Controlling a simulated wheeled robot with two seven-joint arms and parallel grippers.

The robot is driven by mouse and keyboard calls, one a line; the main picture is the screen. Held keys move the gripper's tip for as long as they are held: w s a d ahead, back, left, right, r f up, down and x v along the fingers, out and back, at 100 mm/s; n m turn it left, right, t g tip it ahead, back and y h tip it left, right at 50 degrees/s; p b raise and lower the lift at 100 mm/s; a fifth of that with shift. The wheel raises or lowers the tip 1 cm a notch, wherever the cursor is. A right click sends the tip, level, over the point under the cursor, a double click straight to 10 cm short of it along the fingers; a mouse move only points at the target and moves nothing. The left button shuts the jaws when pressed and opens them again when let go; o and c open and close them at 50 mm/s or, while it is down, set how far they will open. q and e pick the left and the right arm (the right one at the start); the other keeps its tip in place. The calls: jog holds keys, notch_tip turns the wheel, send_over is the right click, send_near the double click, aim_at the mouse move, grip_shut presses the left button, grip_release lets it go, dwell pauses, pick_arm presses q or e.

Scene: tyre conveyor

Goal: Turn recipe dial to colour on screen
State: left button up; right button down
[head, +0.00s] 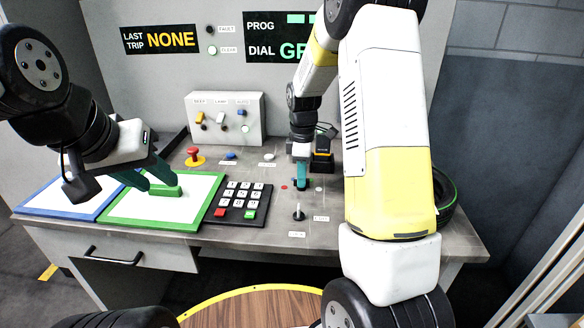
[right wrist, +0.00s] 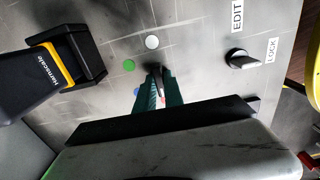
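The screen (head: 285,38) shows PROG with green bars and DIAL with green letters starting "GR"; my right arm hides the rest. The recipe dial is mostly hidden by my right gripper (head: 301,184), which points down at the desk. In the right wrist view the fingers (right wrist: 160,76) are close together around a small dark knob (right wrist: 157,71). A green dot (right wrist: 129,66), a white dot (right wrist: 152,42) and a blue dot surround it.
A lock switch (head: 298,212) with EDIT and LOCK labels stands in front of the dial. A black and yellow device (head: 322,155) stands behind it. A keypad (head: 240,199), a red stop button (head: 194,156) and a switch box (head: 226,118) are to the left.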

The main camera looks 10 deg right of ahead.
jog(key=shift+m, duration=0.4)
jog(key=m, duration=2.2)
jog(key=shift+m, duration=0.4)
dwell(0.5)
jog(key=c, duration=1.4)
grip_release()
jog(key=shift+c, duration=0.2)
